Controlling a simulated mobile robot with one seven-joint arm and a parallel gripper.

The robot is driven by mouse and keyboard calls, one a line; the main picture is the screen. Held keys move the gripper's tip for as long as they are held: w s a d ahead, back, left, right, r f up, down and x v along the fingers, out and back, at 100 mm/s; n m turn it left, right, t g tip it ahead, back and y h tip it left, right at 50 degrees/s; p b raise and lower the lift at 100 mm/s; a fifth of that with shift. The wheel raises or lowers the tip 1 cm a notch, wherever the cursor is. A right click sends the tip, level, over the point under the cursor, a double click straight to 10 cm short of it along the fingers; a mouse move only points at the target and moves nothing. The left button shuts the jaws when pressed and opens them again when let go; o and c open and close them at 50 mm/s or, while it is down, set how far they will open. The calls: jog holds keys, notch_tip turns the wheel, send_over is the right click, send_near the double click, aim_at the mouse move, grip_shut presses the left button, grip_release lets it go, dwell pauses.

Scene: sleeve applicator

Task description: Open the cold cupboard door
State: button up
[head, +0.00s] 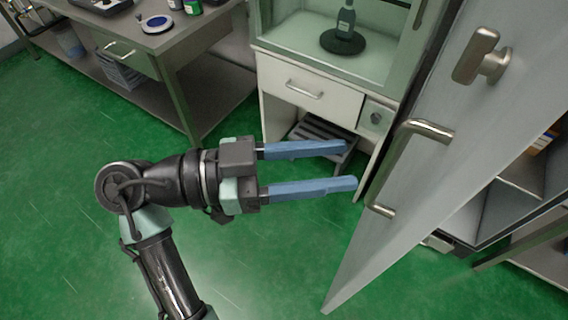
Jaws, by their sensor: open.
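The cold cupboard door (400,235) is a tall pale grey panel at the right of the head view. It stands swung out from the cupboard, with shelves (508,207) showing behind it at the right. A metal bar handle (398,165) is fixed to its face, with a separate metal lever (478,58) above. My gripper (352,166) has two blue fingers spread apart with nothing between them. The fingertips point right toward the bar handle and end a little short of it in the picture. Depth between them is hard to judge.
A white cabinet with a drawer (308,88) stands behind my gripper, holding a bottle (346,20) on a dark round plate (343,41). A grey step stool (325,135) sits beneath. A workbench (165,35) is at the upper left. The green floor (60,200) at left is clear.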

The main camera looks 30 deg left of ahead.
jog(key=v, duration=0.5)
jog(key=shift+a, duration=0.1)
jog(key=shift+s, duration=0.1)
dwell(0.3)
